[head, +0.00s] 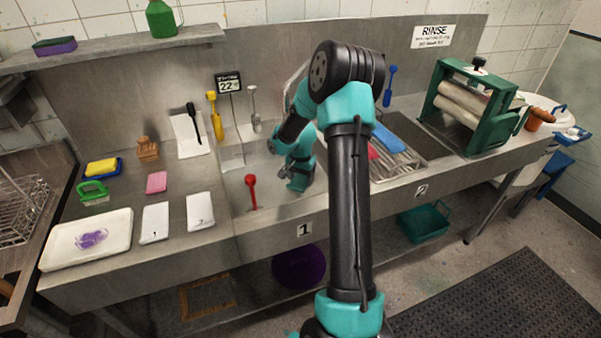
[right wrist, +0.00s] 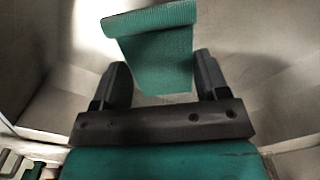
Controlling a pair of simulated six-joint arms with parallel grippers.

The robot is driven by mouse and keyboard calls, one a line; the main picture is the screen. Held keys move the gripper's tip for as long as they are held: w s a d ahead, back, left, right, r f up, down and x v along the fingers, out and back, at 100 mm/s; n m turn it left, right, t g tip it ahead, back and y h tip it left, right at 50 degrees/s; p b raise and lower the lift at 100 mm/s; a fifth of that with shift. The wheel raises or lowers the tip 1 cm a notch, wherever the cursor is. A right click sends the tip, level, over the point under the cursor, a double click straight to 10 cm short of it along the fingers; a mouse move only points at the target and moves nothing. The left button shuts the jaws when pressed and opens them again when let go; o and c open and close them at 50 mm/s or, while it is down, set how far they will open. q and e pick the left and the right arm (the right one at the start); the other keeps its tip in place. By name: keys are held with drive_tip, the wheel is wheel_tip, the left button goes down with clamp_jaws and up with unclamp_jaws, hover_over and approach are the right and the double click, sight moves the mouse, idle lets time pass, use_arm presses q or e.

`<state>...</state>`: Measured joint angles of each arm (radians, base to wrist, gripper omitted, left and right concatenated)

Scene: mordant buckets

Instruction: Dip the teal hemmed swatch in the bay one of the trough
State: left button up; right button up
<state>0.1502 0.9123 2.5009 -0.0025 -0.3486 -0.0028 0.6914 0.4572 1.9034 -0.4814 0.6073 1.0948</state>
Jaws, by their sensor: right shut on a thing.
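The teal hemmed swatch (right wrist: 150,62) hangs at my right gripper (right wrist: 160,78) in the right wrist view, its thick hem at the top of the picture. The gripper is shut on it, with a dark finger on either side. In the head view my right gripper (head: 298,178) is low over bay one (head: 270,196) of the trough, above the plate marked 1 (head: 304,230). The swatch cannot be told apart from the teal arm there. In the wrist view pale basin walls surround it; contact with the floor cannot be told. My left gripper is not in view.
A red-handled tool (head: 252,190) stands in bay one, left of my gripper. Yellow (head: 214,115) and grey (head: 254,108) tools stand at its back. A rack with coloured items (head: 400,160) and a green roller wringer (head: 470,105) are to the right. White cards (head: 155,222) lie left.

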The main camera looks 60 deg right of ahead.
sight(300, 181)
drive_tip(key=shift+f, duration=1.8)
drive_tip(key=shift+r, duration=0.1)
idle(1.1)
drive_tip(key=shift+r, duration=5.2)
drive_tip(key=shift+a, duration=0.1)
